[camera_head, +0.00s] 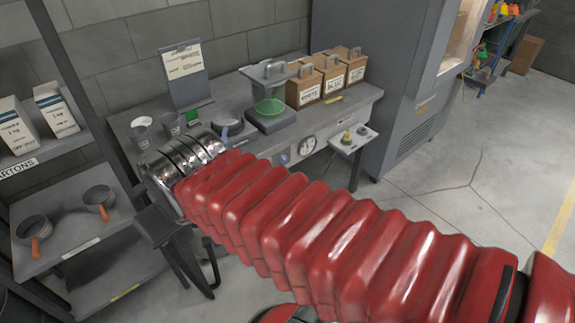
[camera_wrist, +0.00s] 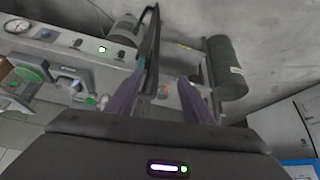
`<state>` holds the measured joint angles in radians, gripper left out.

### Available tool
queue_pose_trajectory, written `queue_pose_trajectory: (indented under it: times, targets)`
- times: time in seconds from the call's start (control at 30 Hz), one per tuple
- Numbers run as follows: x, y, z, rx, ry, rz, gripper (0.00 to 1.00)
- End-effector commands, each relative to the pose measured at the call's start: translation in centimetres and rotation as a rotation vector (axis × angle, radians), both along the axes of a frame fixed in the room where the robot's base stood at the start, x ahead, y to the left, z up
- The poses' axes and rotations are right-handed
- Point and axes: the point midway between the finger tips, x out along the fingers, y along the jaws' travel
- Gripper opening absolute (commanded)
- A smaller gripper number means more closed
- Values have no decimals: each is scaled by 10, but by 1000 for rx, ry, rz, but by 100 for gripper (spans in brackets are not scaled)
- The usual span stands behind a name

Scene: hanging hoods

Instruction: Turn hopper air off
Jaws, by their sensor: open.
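I cannot tell which control is the hopper air; no such label is readable. A round gauge (camera_head: 307,145) and a blue knob (camera_head: 284,158) are on the bench's front panel. A small side shelf (camera_head: 353,144) holds a green-topped fitting (camera_head: 347,136). A green knob (camera_wrist: 90,101) lies left of my gripper (camera_wrist: 162,84). In the head view my arm hides much of the bench front.
The grey bench (camera_head: 343,101) carries a scale-like device (camera_head: 270,108), cups and several labelled boxes (camera_head: 304,88). A shelf rack (camera_head: 75,242) with pans stands left; a tall grey cabinet (camera_head: 405,80) stands right. A dark cylinder (camera_wrist: 226,68) is right of my fingers. Floor at right is clear.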

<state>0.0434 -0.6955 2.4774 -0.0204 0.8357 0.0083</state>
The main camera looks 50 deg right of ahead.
Motion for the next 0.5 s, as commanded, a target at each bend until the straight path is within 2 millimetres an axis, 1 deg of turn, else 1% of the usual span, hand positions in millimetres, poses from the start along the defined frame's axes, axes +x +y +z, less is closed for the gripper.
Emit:
queue_pose_trajectory:
  times: [0.03, 0.17, 0.2, 0.27, 0.3, 0.37, 0.5]
  targets:
    - [10, -12, 0, -7, -8, -32, 47]
    - [44, -40, 2, -33, -53, -99, 47]
    - [55, -49, 3, -40, -69, -121, 47]
    - [71, -65, 3, -53, -92, -152, 47]
    - [82, -75, 3, -61, -108, -170, 47]
    - [97, -90, 3, -72, -132, -199, 47]
    - [130, -129, -1, -97, -187, -255, 47]
